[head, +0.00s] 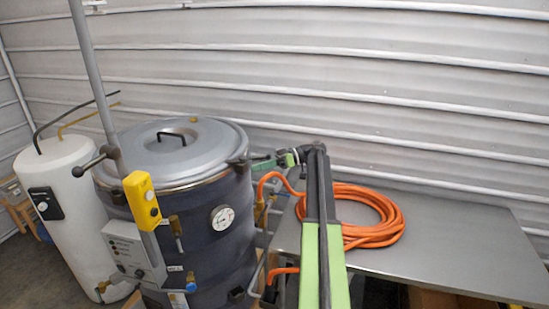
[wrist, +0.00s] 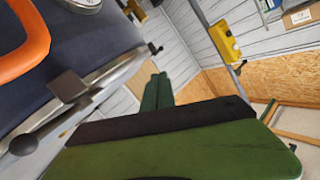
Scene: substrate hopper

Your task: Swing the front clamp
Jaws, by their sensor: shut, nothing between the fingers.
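The dark drum (head: 205,240) has a grey domed lid (head: 165,150) with a black handle. A dark clamp with a ball-ended lever (head: 90,165) sticks out at the rim's left. I cannot tell which clamp is the front one. My green gripper (head: 262,163) is shut and empty beside the right of the rim; its fingers (wrist: 156,92) are apart from the clamp lever.
A coiled orange hose (head: 370,222) lies on the grey metal table (head: 450,245) at right. A grey pole with a yellow control box (head: 141,200) stands before the drum. A white tank (head: 65,205) stands at left. The table's right part is clear.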

